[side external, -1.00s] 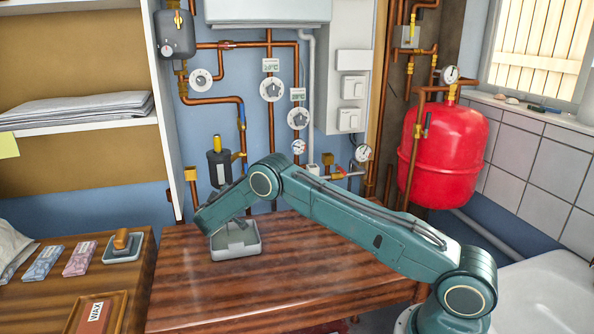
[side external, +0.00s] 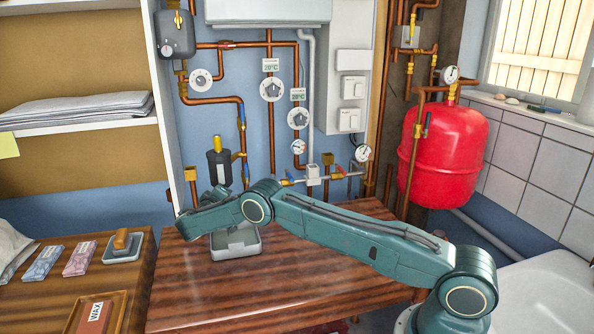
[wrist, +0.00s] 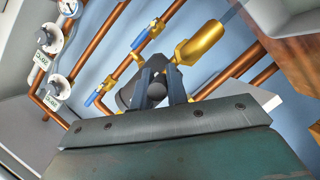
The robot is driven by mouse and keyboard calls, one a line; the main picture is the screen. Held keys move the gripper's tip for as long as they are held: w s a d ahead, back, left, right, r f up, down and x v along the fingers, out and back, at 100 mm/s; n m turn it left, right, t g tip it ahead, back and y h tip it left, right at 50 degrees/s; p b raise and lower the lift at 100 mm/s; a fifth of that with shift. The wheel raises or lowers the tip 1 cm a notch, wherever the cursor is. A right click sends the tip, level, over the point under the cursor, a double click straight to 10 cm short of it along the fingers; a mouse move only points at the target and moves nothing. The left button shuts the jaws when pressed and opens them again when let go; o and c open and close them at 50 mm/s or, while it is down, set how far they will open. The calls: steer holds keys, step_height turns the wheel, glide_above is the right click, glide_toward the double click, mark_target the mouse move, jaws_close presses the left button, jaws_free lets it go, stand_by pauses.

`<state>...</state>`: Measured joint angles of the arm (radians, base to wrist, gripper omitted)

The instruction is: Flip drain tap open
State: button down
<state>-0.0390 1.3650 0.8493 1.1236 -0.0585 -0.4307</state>
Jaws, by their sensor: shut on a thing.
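A dark canister with a yellow top (side external: 217,166) is mounted on the blue wall, joined to brass fittings. In the wrist view, the two dark blue fingers of my gripper (wrist: 162,88) are closed around a small dark rounded part (wrist: 157,92), which appears to be the drain tap at the canister. The canister body (wrist: 130,94) is partly hidden behind the fingers. In the side external view, my wrist sits just below the canister, above a grey tray (side external: 253,252) on the wooden table. My fingertips and the tap are hidden there, and the tap's turn angle cannot be told.
Copper pipes (side external: 243,135) with a blue lever (side external: 242,116) run close beside the canister. Dials (side external: 298,118) and gauges are further right. A red tank (side external: 445,155) hangs at the right. The table front (side external: 260,300) is clear.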

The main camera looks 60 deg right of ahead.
steer(key=shift+s, duration=0.1)
steer(key=c, duration=1.4)
jaws_free()
steer(key=shift+c, duration=0.2)
steer(key=shift+o, duration=0.3)
steer(key=shift+s+d+n+t+y, duration=0.1)
steer(key=shift+d+n+t+y, duration=0.1)
steer(key=shift+n+t+y, duration=0.55)
steer(key=shift+s+d+f+n+t+y, duration=0.1)
steer(key=shift+s+d+n+t+y, duration=0.25)
steer(key=shift+n+t+y, duration=0.5)
steer(key=shift+s+d+f+n+t+y, duration=0.1)
steer(key=shift+d+n+t+y, duration=0.4)
steer(key=shift+n+t+y, duration=0.35)
steer(key=shift+s+d+f+n+t+y, duration=0.1)
steer(key=shift+s+d+n+t+y, duration=0.25)
steer(key=shift+n+t+y, duration=0.45)
steer(key=shift+w+d+r+n+t+y, duration=0.2)
steer(key=shift+n+t+y, duration=0.25)
steer(key=shift+n+y, duration=0.35)
steer(key=shift+w+d+r+n+t+y, duration=0.1)
steer(key=shift+d+n+t+y, duration=0.1)
steer(key=shift+n+t+y, duration=0.35)
steer(key=shift+d+n+y, duration=0.2)
steer(key=shift+n+y, duration=0.4)
steer(key=shift+y, duration=0.15)
steer(key=shift+d+n+y, duration=0.2)
steer(key=shift+n+y, duration=0.4)
steer(key=shift+y, duration=0.15)
